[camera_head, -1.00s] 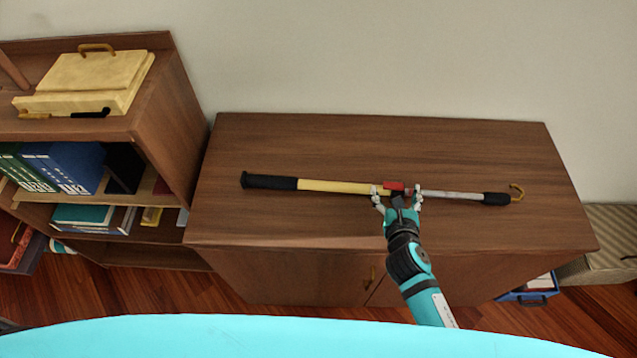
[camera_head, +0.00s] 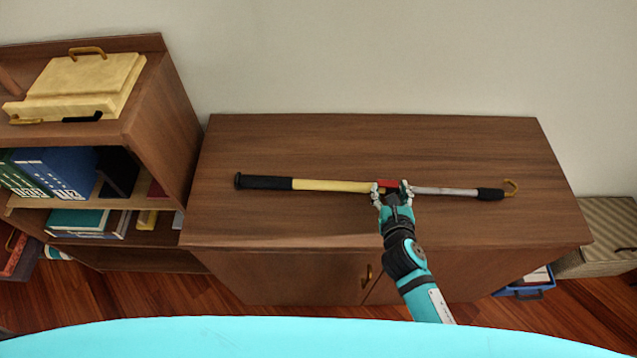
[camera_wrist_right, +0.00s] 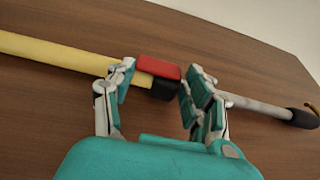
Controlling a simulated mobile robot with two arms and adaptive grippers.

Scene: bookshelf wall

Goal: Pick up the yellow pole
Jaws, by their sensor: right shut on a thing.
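The yellow pole (camera_head: 335,186) lies lengthwise across the brown cabinet top. It has a black grip at its left end, a red clamp (camera_head: 388,183) near the middle, a thin grey rod on the right and a hook at the far right end. My right gripper (camera_head: 391,190) is shut on the pole at the red clamp, with a finger on either side of it. In the right wrist view the yellow pole (camera_wrist_right: 60,52) runs in from the left and the red clamp (camera_wrist_right: 157,67) sits between the fingers (camera_wrist_right: 155,88). My left gripper is not in view.
The cabinet top (camera_head: 300,140) is otherwise bare. A bookshelf (camera_head: 165,110) with a yellow case (camera_head: 85,80) on top and binders (camera_head: 60,170) inside stands at the left. A striped box (camera_head: 605,235) and a blue crate (camera_head: 525,291) are on the floor at the right.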

